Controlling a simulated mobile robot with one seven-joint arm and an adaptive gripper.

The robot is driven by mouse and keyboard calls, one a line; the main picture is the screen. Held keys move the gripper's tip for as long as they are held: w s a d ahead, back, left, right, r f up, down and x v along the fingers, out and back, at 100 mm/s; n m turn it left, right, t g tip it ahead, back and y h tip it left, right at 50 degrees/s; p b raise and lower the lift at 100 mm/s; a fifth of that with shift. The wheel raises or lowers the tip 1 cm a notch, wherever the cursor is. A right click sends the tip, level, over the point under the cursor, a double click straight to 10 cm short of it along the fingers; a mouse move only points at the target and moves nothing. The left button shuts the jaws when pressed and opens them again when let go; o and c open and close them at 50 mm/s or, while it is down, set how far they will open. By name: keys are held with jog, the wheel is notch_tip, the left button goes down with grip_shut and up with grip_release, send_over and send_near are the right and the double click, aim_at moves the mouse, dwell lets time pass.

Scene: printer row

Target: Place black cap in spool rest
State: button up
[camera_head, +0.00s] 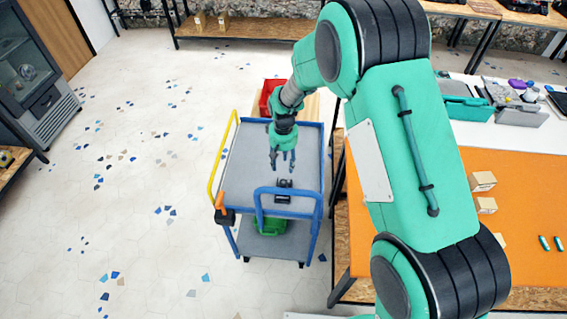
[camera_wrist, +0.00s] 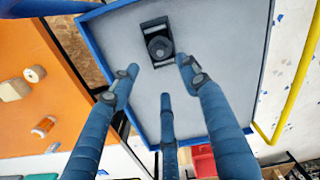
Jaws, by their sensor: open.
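A black rectangular holder, which looks like the spool rest (camera_wrist: 146,27), sits on the grey top of the blue-framed cart; it also shows in the head view (camera_head: 282,198). A round black piece, which looks like the black cap (camera_wrist: 159,46), is at the holder in the wrist view. I cannot tell how deeply it is seated. My gripper (camera_head: 282,163) hangs above the cart top with its blue fingers pointing down. In the wrist view my gripper (camera_wrist: 160,80) is open, its fingers spread and empty, apart from the cap.
The cart (camera_head: 238,160) has blue rails, a yellow handle (camera_head: 221,160) and a green item (camera_head: 268,226) on its lower shelf. A red bin (camera_head: 268,97) stands at its far end. An orange-topped table (camera_head: 520,200) with small boxes (camera_head: 483,181) is at right. Floor at left is clear.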

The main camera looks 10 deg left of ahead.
jog(key=shift+r, duration=0.15)
jog(key=s+d+r+m+t, duration=0.1)
jog(key=s+d+r, duration=0.4)
jog(key=r, duration=0.5)
jog(key=s+d+r+m+t, duration=0.1)
jog(key=s+d+r, duration=0.1)
jog(key=d+r, duration=0.6)
jog(key=s+d+r+m+t, duration=0.1)
jog(key=s+d+r, duration=0.3)
jog(key=r, duration=0.8)
jog(key=s+d+r+t, duration=0.1)
jog(key=s+d+r, duration=0.2)
jog(key=s, duration=0.5)
jog(key=s+d+r+m, duration=0.1)
jog(key=s+d+r, duration=0.2)
jog(key=s, duration=0.5)
jog(key=s+d+r+m+t, duration=0.1)
jog(key=s+d+r, duration=0.3)
jog(key=s, duration=0.5)
jog(key=shift+d+t, duration=0.3)
jog(key=shift+d, duration=0.45)
jog(key=shift+w+f, duration=0.1)
